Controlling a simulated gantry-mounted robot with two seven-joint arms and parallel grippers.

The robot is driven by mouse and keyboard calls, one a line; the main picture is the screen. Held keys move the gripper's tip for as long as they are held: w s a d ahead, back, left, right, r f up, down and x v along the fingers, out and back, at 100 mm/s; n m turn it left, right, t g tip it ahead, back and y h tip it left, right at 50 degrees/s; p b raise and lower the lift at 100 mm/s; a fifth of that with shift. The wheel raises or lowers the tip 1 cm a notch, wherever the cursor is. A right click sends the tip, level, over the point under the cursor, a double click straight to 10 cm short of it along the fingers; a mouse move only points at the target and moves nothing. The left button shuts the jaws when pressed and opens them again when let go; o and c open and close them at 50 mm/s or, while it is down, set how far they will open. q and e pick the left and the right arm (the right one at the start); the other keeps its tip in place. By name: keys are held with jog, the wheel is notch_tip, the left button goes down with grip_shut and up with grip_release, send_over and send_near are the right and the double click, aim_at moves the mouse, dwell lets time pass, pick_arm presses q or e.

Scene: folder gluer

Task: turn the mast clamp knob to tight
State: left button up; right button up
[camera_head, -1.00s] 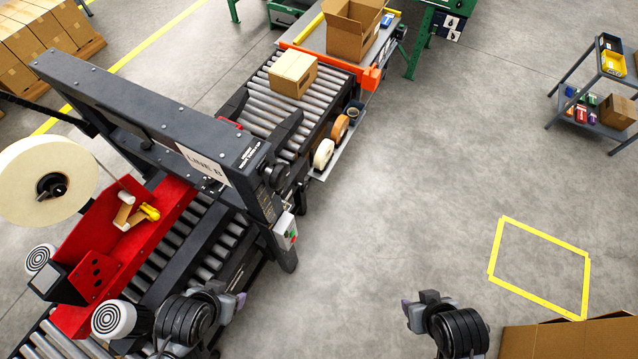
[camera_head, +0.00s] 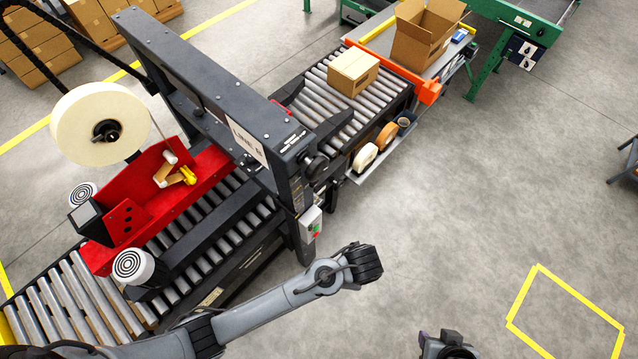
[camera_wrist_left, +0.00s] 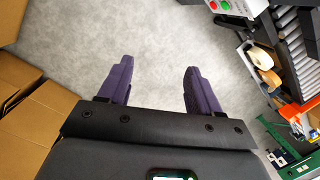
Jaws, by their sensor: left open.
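A black round knob (camera_head: 315,165) sits on the side of the taping machine's dark mast (camera_head: 290,185), near the end of the top beam. It is too small to tell how it is turned, and I do not make it out in the left wrist view. My left arm reaches in below and right of the mast in the head view, with its fingers hidden there. In the left wrist view my left gripper (camera_wrist_left: 156,85) is open and empty over bare floor. My right gripper (camera_head: 437,345) shows only partly at the bottom edge, its fingers unclear.
A control box with red and green buttons (camera_head: 311,225) hangs on the mast below the knob. A side tray (camera_head: 357,178) holds tape rolls. A closed carton (camera_head: 352,72) stands on the rollers. The floor right of the machine is clear.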

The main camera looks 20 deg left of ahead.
pick_arm(q)
jog(key=w+d+m+y, duration=0.1)
jog(key=w+m+y, duration=0.1)
jog(key=w, duration=0.1)
jog(key=m+t+y, duration=0.4)
jog(key=m+y, duration=0.1)
jog(key=y, duration=0.4)
send_near(317, 183)
jog(key=b+x, duration=0.5)
jog(key=x, duration=0.2)
jog(key=shift+a+b, duration=0.35)
jog(key=shift+a, duration=0.1)
jog(key=shift+w+a+f, duration=0.25)
jog(key=shift+w+a, duration=0.05)
jog(key=shift+a, duration=0.2)
jog(key=c, duration=1)
